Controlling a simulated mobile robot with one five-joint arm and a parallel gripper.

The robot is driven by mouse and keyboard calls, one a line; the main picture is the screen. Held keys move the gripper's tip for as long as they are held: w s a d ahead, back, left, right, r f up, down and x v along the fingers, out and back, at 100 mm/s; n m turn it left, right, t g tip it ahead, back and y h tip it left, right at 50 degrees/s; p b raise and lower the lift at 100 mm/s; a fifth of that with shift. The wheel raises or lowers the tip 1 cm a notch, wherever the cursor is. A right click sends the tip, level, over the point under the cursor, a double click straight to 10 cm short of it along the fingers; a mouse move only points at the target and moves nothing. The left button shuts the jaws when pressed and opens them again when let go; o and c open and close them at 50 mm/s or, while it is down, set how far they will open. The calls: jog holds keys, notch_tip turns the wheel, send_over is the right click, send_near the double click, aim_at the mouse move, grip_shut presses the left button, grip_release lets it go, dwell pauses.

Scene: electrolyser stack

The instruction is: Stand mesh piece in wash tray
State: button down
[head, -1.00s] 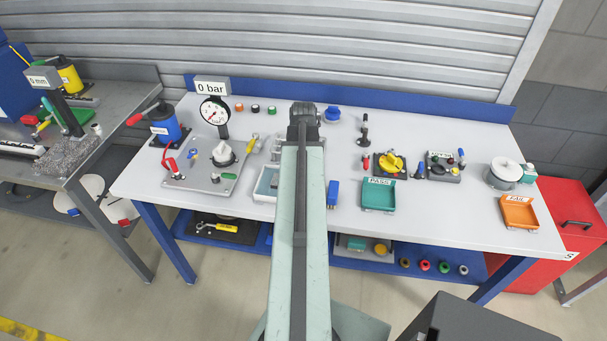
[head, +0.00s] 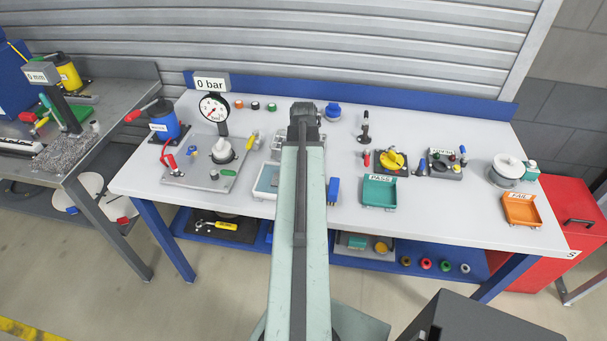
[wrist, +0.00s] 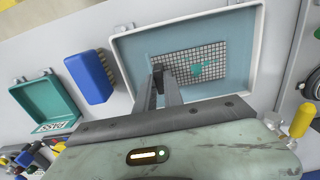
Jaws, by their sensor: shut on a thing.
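The wash tray (wrist: 128,48) has a white rim and a blue inside, and fills the top middle of the wrist view. In the head view its left part (head: 262,190) shows beside my arm, which hides the rest. The mesh piece (wrist: 222,58) is a dark-lined grid with a teal patch, seen inside the tray's outline. My gripper (wrist: 162,78) reaches over the tray's near rim, its fingers shut on the mesh piece at its left end. I cannot tell whether the mesh touches the tray floor or how far it tilts. My arm hides the fingers in the head view.
A blue block (wrist: 90,77) and the teal PASS tray (wrist: 45,105) lie left of the wash tray in the wrist view. In the head view, the gauge plate (head: 200,175) stands left of the tray. The orange FAIL tray (head: 521,211) is at far right.

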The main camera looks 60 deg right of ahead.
jog(key=c, duration=1.4)
grip_release()
jog(key=shift+o, duration=0.2)
notch_tip(320, 180, up, 8)
jog(key=p, duration=0.8)
jog(key=shift+f, duration=0.15)
